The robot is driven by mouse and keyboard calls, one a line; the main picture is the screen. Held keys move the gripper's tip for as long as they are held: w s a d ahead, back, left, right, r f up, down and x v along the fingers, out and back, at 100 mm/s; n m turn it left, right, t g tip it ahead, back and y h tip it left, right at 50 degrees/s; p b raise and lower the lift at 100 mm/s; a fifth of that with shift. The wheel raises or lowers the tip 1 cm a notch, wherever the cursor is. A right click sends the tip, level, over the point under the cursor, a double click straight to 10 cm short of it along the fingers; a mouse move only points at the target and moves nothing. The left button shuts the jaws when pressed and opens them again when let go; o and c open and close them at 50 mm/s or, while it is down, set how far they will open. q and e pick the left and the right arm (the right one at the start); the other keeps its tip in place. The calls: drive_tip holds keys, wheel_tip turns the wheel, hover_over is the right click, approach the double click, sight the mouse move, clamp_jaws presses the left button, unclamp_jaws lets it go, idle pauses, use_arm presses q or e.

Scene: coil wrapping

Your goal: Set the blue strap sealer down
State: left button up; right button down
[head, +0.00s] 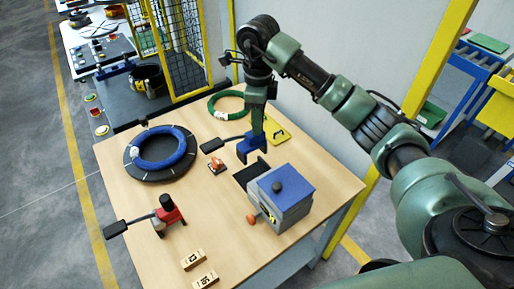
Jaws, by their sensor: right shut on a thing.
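The blue strap sealer (248,149) is in my right gripper (256,136), which points down over the middle of the table and is shut on it. The sealer's black handle (213,145) sticks out to the left. The sealer is low over the wooden table (215,215); I cannot tell whether it touches the top. The fingertips are partly hidden against the tool. My left gripper is not in view.
A blue coil (183,148) lies on a dark round turntable at left. A red tool (169,213), a small orange-red item (216,165), a grey-blue box machine (284,205), a green coil (228,94), a yellow plate (277,132) and wooden number blocks (193,259) surround it. The table's front middle is clear.

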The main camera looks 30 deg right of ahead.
wheel_tip(320, 180, down, 6)
drive_tip(key=shift+w+r+p, duration=0.1)
drive_tip(key=shift+r+p, duration=0.1)
drive_tip(key=shift+p, duration=0.45)
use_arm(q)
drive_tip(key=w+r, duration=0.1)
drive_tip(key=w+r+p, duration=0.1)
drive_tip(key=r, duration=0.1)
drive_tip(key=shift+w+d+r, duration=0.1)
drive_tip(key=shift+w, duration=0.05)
use_arm(e)
wheel_tip(320, 180, down, 5)
drive_tip(key=shift+r, duration=0.2)
drive_tip(key=shift+f, duration=0.15)
drive_tip(key=c, duration=1.1)
unclamp_jaws()
drive_tip(key=shift+c, duration=0.2)
